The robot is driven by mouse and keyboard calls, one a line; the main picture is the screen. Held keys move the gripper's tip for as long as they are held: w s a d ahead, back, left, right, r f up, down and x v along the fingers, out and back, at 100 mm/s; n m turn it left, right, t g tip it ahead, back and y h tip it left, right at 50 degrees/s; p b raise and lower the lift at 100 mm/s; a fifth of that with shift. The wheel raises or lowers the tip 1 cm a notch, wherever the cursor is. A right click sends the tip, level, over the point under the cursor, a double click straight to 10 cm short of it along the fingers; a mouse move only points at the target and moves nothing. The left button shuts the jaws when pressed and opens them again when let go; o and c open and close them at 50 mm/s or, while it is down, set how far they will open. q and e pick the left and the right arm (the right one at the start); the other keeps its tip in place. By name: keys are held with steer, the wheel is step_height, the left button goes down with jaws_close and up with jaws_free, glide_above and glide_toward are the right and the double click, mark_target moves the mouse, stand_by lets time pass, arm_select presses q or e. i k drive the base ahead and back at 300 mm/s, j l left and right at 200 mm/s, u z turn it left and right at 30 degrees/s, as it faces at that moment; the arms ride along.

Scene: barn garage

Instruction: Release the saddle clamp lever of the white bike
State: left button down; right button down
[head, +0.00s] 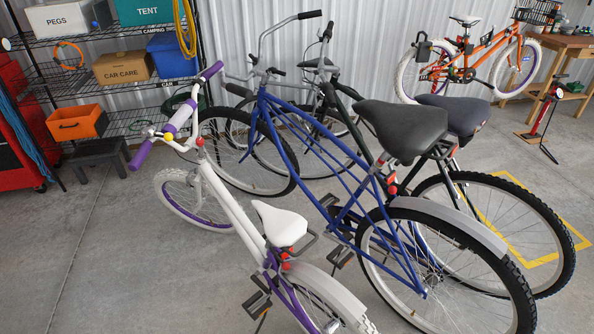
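The white bike (222,190) stands upright on the floor at the lower middle, with purple grips and a purple rear frame. Its white saddle (280,223) faces up and left. A small red part (285,266), seemingly the saddle clamp lever, sits just below the saddle at the seat post. The saddle partly hides the post, and the lever's exact position is too small to tell. Neither of my grippers is in view.
A blue bike (297,145) stands close to the right of the white bike, with a dark bike beyond it. A shelf rack (85,60) and a black step stool (98,155) are at the left. Open floor (90,250) lies left of the white bike.

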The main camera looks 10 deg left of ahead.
mark_target(285, 266)
steer(key=i+l+u, duration=0.15)
steer(key=l+u, duration=0.2)
steer(key=l, duration=0.4)
steer(key=l+u, duration=0.35)
steer(key=l, duration=0.35)
steer(key=l+u, duration=0.35)
steer(key=l, duration=0.45)
